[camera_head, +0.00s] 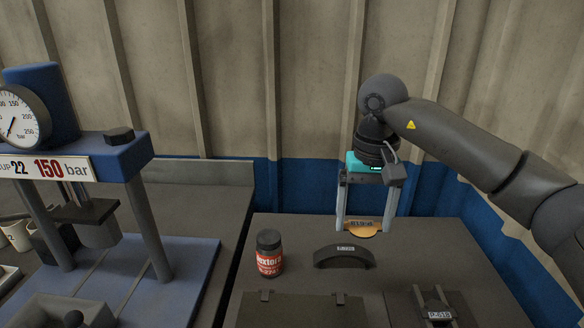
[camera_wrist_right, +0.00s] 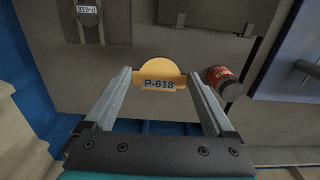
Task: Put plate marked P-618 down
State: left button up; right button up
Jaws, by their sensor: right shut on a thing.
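The plate marked P-618 (camera_wrist_right: 159,84) is a small orange-yellow rounded plate with a label strip. In the head view the plate (camera_head: 362,227) shows near the back of the dark table. My right gripper (camera_wrist_right: 159,76) is shut on it, one finger at each end, and points down. The right gripper (camera_head: 363,229) comes in from the right in the head view. Whether the plate touches the table is hard to tell. A holder (camera_head: 437,306) with a P-618 label stands at the front right of the table. My left gripper is not in view.
A dark arched brake shoe (camera_head: 344,258) with a label lies in front of the plate. A dark jar with a red label (camera_head: 269,255) stands to its left. A flat dark panel (camera_head: 300,312) lies at the front. A blue press (camera_head: 125,158) stands at left.

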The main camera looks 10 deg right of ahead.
jog(key=s+a+f+n, duration=0.1)
jog(key=s+a+f, duration=0.1)
jog(key=s, duration=0.3)
jog(key=s+a+f+n, duration=0.1)
jog(key=s+a+f, duration=0.1)
jog(key=s+a, duration=0.2)
jog(key=s, duration=0.2)
jog(key=shift+s+a+f+n, duration=0.3)
jog(key=shift+n, duration=0.1)
jog(key=w+d+r+m+p, duration=0.1)
jog(key=w, duration=0.3)
jog(key=w+d+r+m+p, duration=0.1)
jog(key=w+r, duration=0.1)
jog(key=w, duration=0.2)
jog(key=w+d+r+p, duration=0.1)
jog(key=w, duration=0.3)
jog(key=shift+d+r+m, duration=0.15)
jog(key=shift+d+m, duration=0.2)
jog(key=shift+m, duration=0.05)
send_over(338, 291)
jog(key=s+a, duration=0.1)
jog(key=s, duration=0.1)
notch_tip(338, 291, down, 16)
jog(key=shift+r, duration=0.15)
jog(key=shift+f+b, duration=0.4)
jog(key=shift+f, duration=1.55)
